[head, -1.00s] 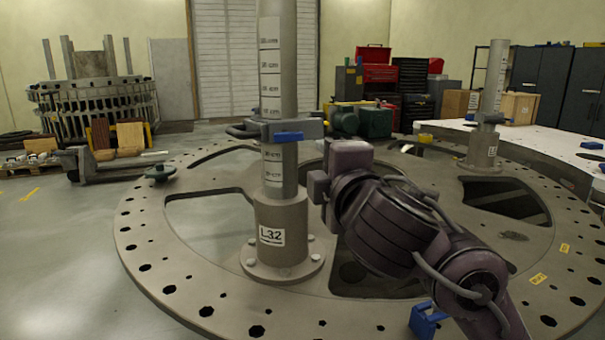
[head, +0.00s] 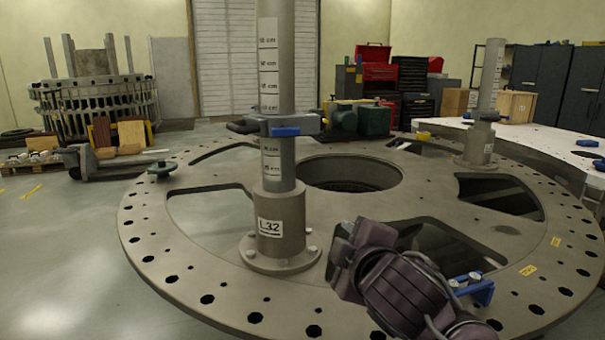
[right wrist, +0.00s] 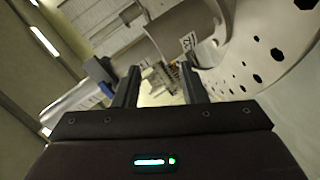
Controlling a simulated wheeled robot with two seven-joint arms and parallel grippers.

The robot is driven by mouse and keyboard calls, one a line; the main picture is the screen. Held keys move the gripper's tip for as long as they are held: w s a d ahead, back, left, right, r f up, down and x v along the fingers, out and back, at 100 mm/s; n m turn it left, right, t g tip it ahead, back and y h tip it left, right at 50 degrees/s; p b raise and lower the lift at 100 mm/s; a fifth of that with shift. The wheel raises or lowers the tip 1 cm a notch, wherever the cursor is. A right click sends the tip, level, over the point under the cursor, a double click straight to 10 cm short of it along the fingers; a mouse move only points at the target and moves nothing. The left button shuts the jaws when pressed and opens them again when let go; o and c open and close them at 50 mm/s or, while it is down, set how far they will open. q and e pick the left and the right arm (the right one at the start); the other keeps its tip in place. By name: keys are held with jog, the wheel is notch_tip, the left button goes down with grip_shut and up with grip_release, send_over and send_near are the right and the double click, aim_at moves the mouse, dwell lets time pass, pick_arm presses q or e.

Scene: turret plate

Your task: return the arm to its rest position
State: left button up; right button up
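My right arm (head: 400,290) is low at the lower right of the head view, in front of the post and over the near part of the round turret plate (head: 215,270). Its fingertips are not clear there. In the right wrist view my right gripper (right wrist: 158,76) has its two dark fingers apart with nothing between them. It is clear of the grey post (head: 280,170) labelled L32, whose label (right wrist: 188,41) also shows in the wrist view. A grey clamp with a blue lever (head: 286,132) sits around the post. My left gripper is not in view.
A second post (head: 490,90) stands at the far right of the plate. A blue piece (head: 475,288) shows beside my right arm; I cannot tell what it rests on. A green motor-like unit (head: 372,121) is behind the plate.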

jog(key=s+d+f+m+g+h, duration=0.1)
jog(key=s+d+f+m+g, duration=0.25)
jog(key=f, duration=0.55)
jog(key=s+d+f+m+g, duration=0.2)
jog(key=s+f+m, duration=0.15)
jog(key=f, duration=0.55)
jog(key=s+d+f+m+g+h, duration=0.1)
jog(key=s+d+f+m+g, duration=0.2)
jog(key=s+f, duration=0.45)
jog(key=s+d+f+m+g+h, duration=0.1)
jog(key=s+d+f+m+g, duration=0.2)
jog(key=s+f, duration=0.45)
jog(key=s+d+f+p, duration=0.1)
jog(key=s+f+p, duration=0.2)
jog(key=f, duration=2.3)
jog(key=s+d+f+g+p, duration=0.1)
jog(key=s+f, duration=0.7)
jog(key=s, duration=0.2)
jog(key=s+d+f+g+p, duration=0.1)
jog(key=s+d+f, duration=0.1)
jog(key=s+f, duration=0.6)
jog(key=shift+s+d, duration=0.25)
jog(key=shift+s, duration=0.6)
jog(key=shift+f, duration=0.1)
